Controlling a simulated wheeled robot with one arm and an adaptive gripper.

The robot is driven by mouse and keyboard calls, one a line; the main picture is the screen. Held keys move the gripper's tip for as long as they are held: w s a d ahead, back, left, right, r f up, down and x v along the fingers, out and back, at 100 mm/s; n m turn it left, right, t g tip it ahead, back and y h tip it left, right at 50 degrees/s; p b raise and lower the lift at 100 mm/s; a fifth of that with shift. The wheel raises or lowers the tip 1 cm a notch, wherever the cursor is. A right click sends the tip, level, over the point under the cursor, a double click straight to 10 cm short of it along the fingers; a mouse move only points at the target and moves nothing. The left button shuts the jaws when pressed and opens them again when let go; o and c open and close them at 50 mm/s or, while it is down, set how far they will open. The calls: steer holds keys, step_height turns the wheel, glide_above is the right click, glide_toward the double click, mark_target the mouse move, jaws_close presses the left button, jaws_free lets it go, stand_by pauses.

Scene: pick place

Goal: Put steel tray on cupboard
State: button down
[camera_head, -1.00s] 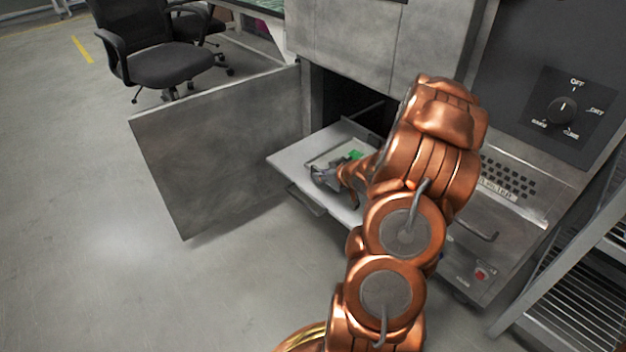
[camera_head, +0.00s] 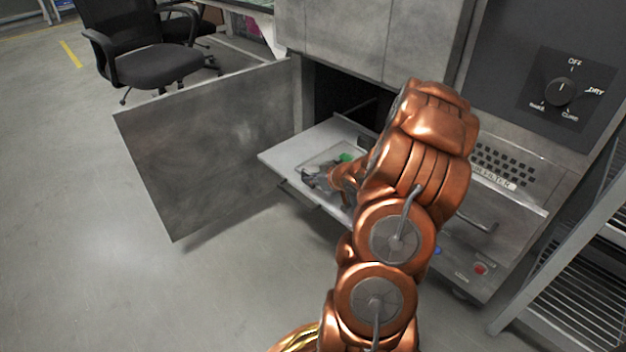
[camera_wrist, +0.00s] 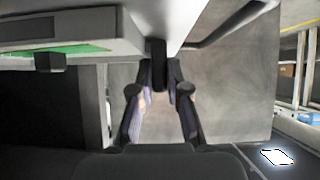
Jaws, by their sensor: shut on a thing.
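The steel tray (camera_head: 310,166) is a shallow metallic tray lying on or just above the pale pull-out shelf of the grey cupboard (camera_head: 385,45). A small green thing (camera_head: 346,158) shows at its far side. My gripper (camera_head: 318,179) is at the tray's near left part, shut on what looks like its edge. In the wrist view, the dark fingers of my gripper (camera_wrist: 158,88) come together by the edge of a pale rimmed piece (camera_wrist: 75,32) with green in it, probably the tray. The exact contact is hidden, and my arm covers the shelf's right side.
The cupboard door (camera_head: 205,150) stands wide open on the left. The shelf (camera_head: 280,158) sticks out over the floor, with a handle under its front edge. A wire rack (camera_head: 575,270) stands at right. Chairs (camera_head: 150,60) are at back left. Floor at front left is clear.

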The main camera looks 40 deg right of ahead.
steer(key=c, duration=1.2)
jaws_free()
steer(key=shift+o, duration=0.2)
steer(key=shift+s+r, duration=0.1)
steer(key=shift+r, duration=0.1)
steer(key=p+v, duration=0.5)
steer(key=v, duration=0.6)
steer(key=shift+s+r, duration=0.15)
steer(key=shift+s, duration=0.15)
